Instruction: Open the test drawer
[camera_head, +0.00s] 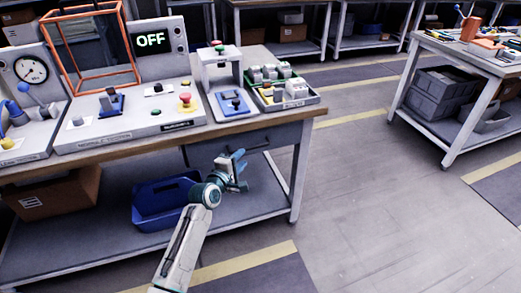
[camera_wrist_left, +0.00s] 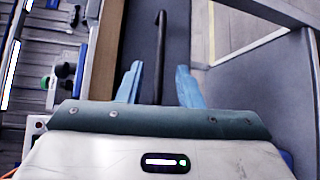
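The test drawer (camera_head: 208,154) is a dark grey front under the right end of the workbench top, and it looks closed. Its dark bar handle (camera_wrist_left: 160,45) shows in the left wrist view, running up from between the fingers. My left gripper (camera_head: 240,168) is in front of the drawer; in the left wrist view (camera_wrist_left: 158,88) its two blue fingers are apart, one on each side of the handle. I cannot tell whether either finger touches it. The gripper hides part of the drawer front in the head view. My right gripper is not in view.
The workbench (camera_head: 130,141) carries a panel with an OFF display (camera_head: 150,40), a small press stand (camera_head: 222,80) and a parts tray (camera_head: 283,92). A blue bin (camera_head: 150,205) and a cardboard box (camera_head: 50,195) sit on its lower shelf. Open floor (camera_head: 370,200) lies to the right.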

